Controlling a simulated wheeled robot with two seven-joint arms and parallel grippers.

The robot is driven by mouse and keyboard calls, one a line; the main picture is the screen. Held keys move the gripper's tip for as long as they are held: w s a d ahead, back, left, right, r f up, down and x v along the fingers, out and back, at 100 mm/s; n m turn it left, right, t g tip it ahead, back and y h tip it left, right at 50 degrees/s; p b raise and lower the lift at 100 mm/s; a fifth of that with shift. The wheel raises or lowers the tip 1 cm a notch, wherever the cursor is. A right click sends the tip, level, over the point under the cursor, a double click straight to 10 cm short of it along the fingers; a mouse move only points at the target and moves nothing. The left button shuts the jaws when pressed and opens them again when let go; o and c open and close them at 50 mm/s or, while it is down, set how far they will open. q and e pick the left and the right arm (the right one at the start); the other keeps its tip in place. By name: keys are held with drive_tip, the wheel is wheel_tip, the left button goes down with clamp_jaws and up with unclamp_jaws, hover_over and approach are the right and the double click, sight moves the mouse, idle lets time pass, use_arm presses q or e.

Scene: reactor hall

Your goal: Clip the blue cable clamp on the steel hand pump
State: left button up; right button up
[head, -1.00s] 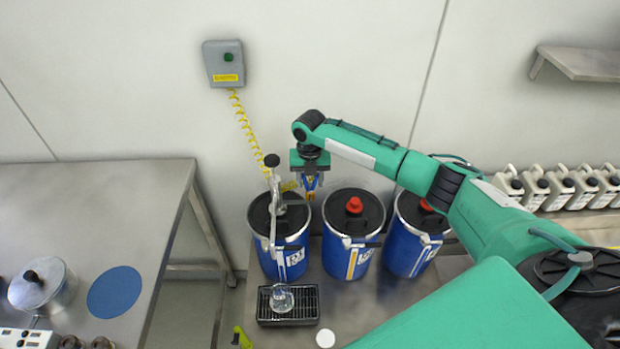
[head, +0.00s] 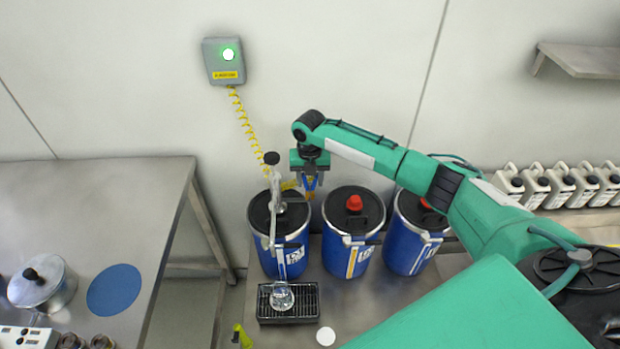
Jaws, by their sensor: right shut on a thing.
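The steel hand pump (head: 276,220) stands on the left blue drum (head: 290,258), with a black knob on top and a thin spout reaching down at the front. My right gripper (head: 310,184) points down just right of the pump's upper part and is shut on the blue cable clamp (head: 311,182). The clamp's jaws are small and partly hidden, so their exact contact with the pump cannot be seen. My left gripper is not in view.
A yellow coiled cable (head: 243,130) runs from a grey wall box (head: 224,62), whose green lamp is lit, down towards the clamp. A glass vessel (head: 282,295) sits on a black grate (head: 306,311) under the spout. Two more blue drums stand right of the pump.

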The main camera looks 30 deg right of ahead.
drive_tip(key=shift+f, duration=0.15)
drive_tip(key=o, duration=0.8)
drive_tip(key=shift+o, duration=0.2)
wheel_tip(320, 180, up, 14)
drive_tip(key=b, duration=0.3)
